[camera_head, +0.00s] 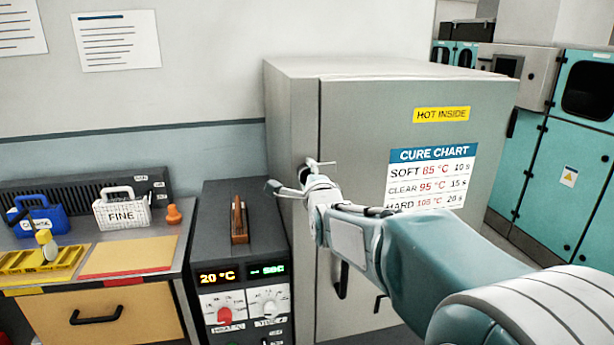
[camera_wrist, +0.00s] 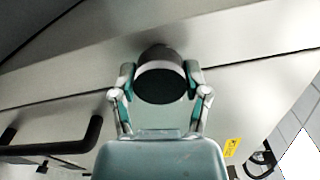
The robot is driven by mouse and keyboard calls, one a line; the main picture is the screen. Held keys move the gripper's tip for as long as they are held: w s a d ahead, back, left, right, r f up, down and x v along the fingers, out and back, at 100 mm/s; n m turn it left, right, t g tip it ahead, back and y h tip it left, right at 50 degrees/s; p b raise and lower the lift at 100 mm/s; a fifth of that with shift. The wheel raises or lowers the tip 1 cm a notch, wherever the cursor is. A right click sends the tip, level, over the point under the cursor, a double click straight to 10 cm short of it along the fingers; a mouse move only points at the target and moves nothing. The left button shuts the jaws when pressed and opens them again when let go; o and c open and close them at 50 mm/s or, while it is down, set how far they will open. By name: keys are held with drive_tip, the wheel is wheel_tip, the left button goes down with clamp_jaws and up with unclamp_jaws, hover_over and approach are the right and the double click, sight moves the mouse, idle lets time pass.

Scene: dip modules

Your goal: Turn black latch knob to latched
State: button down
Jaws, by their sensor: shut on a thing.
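The black latch knob (camera_wrist: 160,83) is a dark round knob with a grey rim on the pale grey cabinet face in the wrist view. My gripper (camera_wrist: 160,78) has one finger on each side of it and is shut on it. In the head view my gripper (camera_head: 296,178) is at the left part of the grey cabinet door (camera_head: 385,125), near the door's edge.
A black door handle (camera_head: 341,281) sits below my gripper; a black bar handle (camera_wrist: 62,143) shows at left in the wrist view. A dark control unit (camera_head: 240,270) with displays stands left of the cabinet, beside a bench (camera_head: 163,222) with tools.

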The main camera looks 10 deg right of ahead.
drive_tip(key=shift+f, duration=0.25)
drive_tip(key=shift+c, duration=0.5)
unclamp_jaws()
drive_tip(key=shift+d, duration=0.1)
drive_tip(key=shift+r, duration=0.1)
drive_tip(key=shift+s, duration=0.3)
drive_tip(key=s, duration=1.1)
drive_tip(key=shift+s, duration=0.15)
